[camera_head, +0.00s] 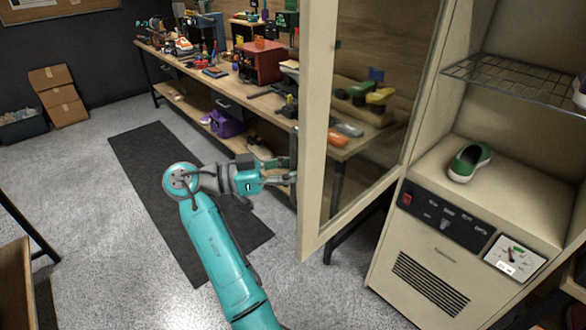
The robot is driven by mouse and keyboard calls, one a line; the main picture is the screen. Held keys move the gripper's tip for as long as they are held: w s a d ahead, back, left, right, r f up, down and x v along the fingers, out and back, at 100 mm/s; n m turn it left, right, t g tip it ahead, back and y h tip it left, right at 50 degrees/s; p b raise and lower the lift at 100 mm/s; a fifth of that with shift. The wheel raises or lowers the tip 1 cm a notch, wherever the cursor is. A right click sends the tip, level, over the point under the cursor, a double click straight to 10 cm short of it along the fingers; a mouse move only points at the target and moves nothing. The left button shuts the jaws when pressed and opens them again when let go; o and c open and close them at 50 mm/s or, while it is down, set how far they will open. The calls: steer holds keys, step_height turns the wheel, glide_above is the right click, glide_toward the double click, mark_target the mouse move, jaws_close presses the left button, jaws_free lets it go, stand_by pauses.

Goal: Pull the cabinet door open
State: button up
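The cabinet door (314,120) has a beige frame with a glass pane and stands swung wide open on the left of the beige cabinet (397,262). The open cabinet shows a wire shelf (520,82) and a green and white shoe (469,162) on the board below it. My gripper (290,178) is at the left edge of the door frame, on its outer side, close to a dark upright bar that looks like the handle (294,150). The fingertips are small and partly lost against the door edge, so I cannot tell their opening or whether they touch the handle.
A cluttered workbench (228,92) with tools and a red box (261,62) stands behind the door. A dark mat (150,160) lies on the grey floor. Cardboard boxes (60,97) stand at the far left.

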steer(key=shift+a, duration=0.1)
steer(key=s+a, duration=0.1)
steer(key=a, duration=0.6)
stand_by(0.4)
